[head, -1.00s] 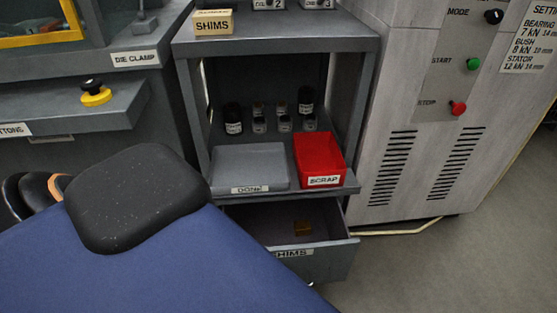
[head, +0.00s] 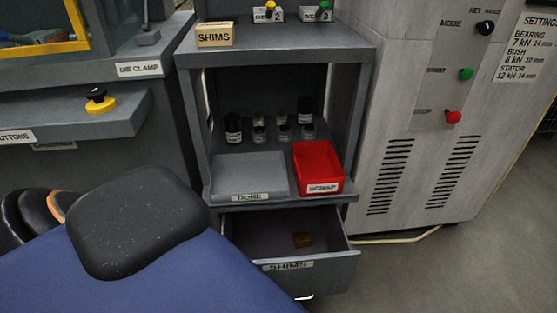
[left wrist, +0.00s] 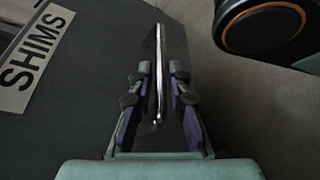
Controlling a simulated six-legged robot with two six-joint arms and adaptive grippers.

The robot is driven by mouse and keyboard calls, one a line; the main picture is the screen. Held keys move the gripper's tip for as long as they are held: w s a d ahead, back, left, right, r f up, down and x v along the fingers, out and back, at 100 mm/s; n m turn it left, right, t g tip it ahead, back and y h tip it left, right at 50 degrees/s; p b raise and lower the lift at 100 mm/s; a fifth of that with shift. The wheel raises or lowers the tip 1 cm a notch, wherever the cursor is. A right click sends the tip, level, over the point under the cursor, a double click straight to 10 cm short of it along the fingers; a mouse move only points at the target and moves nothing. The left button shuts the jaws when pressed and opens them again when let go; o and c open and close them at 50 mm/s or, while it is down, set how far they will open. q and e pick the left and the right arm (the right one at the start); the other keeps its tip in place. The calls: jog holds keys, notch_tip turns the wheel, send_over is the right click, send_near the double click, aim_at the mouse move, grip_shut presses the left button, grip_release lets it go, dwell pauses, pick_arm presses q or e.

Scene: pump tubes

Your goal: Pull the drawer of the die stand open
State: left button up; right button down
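The die stand's lower drawer (head: 340,268), with a SHIMS label on its front, stands pulled out in the head view. In the left wrist view the bright bar handle (left wrist: 158,75) lies between the fingers of my left gripper (left wrist: 158,78). The fingers straddle it with narrow gaps visible on both sides. The drawer's dark front and SHIMS label (left wrist: 36,60) show at left. My right gripper is not in view.
Above the drawer, a shelf holds a grey DONE tray (head: 250,175), a red SCRAP bin (head: 318,168) and several small bottles. A grey machine (head: 400,130) stands to the right, with a pale cable (head: 400,239) at its base. Floor (head: 450,275) is clear at lower right.

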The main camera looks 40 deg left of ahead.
pick_arm(q)
jog(key=shift+o, duration=1.3)
jog(key=v, duration=0.7)
jog(key=shift+s, duration=0.25)
